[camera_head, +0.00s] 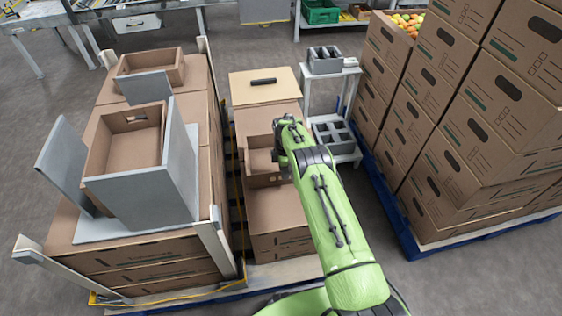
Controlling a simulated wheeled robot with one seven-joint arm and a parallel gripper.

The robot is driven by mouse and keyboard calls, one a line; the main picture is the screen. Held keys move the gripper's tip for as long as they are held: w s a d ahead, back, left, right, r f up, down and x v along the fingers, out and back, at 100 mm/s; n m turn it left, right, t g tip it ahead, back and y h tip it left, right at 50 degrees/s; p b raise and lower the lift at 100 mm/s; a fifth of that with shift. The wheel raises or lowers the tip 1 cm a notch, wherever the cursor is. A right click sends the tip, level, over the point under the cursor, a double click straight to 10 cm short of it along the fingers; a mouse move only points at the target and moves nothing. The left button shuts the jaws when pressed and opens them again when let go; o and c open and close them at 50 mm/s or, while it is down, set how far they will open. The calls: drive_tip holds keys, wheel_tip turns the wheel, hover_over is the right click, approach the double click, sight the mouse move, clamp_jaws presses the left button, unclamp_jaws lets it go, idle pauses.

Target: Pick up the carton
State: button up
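Several brown cartons are in view, and I cannot tell which one the task means. A small open carton (259,161) sits in the middle column, just left of my arm's end. My gripper (282,161) is at the right side of this carton, mostly hidden by my green arm. I cannot see its fingers or whether it touches the carton. Another open carton (122,163) stands in a grey fixture (150,190) on the left stack. A third open carton (163,64) is behind it.
A tall stack of closed cartons (480,150) stands on a blue pallet (412,240) at right. A grey side table (343,148) with grey trays is behind my arm. Corner posts (213,248) edge the left stack. Bare floor shows between arm and right pallet.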

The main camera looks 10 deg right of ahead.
sight(285, 183)
wheel_tip(285, 183, down, 4)
drive_tip(key=shift+d+f+b, duration=0.15)
drive_tip(key=shift+f+b, duration=0.05)
drive_tip(key=shift+b, duration=0.55)
drive_tip(key=shift+s+r, duration=0.1)
drive_tip(key=shift+r, duration=0.05)
clamp_jaws()
